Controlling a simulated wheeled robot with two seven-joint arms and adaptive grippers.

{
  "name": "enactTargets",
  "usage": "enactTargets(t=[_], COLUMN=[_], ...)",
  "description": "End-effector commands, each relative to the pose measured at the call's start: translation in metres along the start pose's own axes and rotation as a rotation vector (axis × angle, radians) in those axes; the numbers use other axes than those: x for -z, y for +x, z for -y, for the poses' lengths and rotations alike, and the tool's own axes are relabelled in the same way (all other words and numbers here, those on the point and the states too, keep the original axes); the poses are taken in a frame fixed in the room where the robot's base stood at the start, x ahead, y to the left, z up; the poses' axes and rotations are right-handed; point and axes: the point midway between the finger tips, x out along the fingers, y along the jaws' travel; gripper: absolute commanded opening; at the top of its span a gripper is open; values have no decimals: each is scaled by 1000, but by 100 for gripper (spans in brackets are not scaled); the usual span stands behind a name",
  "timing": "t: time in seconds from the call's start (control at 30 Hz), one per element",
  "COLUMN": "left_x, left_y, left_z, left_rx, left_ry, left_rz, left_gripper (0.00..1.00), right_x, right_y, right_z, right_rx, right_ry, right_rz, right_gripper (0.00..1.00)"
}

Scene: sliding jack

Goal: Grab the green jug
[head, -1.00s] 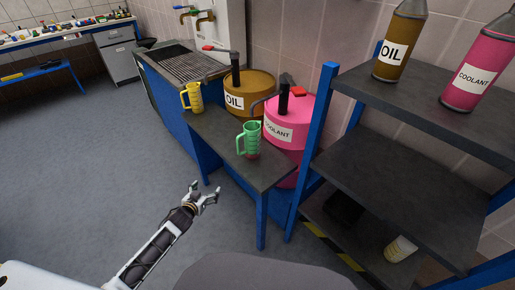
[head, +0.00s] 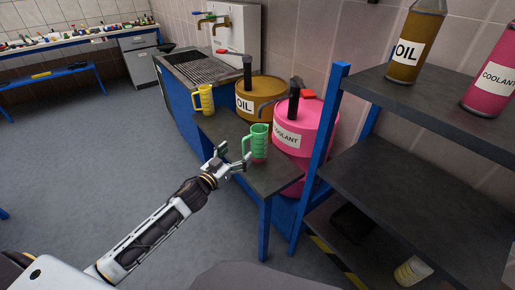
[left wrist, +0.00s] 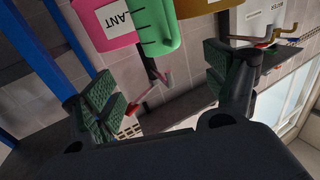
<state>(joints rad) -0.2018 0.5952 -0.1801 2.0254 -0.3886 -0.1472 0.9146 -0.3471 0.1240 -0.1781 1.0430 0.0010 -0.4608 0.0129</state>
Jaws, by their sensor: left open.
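The green jug (head: 259,142) stands upright on the small dark-topped table (head: 275,181), its handle facing left in the head view. My left gripper (head: 233,157) is open just left of the jug, close to its handle side. I cannot tell whether they touch. In the left wrist view the jug (left wrist: 158,28) appears upside down at the top, beyond the gap between the two open fingers (left wrist: 165,85). Nothing is between the fingertips. My right gripper is not in view.
A pink coolant drum (head: 318,125) and an oil drum (head: 266,92) stand behind the jug. A yellow jug (head: 206,98) is at the table's far end. A blue-framed shelf (head: 420,195) rises close on the right. The floor (head: 90,165) on the left is clear.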

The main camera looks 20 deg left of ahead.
Motion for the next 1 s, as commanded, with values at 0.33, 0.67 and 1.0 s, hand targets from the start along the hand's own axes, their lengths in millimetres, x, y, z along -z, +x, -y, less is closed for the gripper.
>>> enactTargets(t=[0.33,0.67,1.0], left_x=[0,-1,0], left_y=[9,30,52], left_z=[0,0,0], left_rx=[1,1,1], left_ry=[0,2,0], left_rz=[-1,0,-1], left_gripper=[86,86,86], right_x=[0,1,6], right_y=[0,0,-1], right_z=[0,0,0], right_rx=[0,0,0], right_ry=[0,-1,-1], right_rz=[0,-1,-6], right_gripper=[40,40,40])
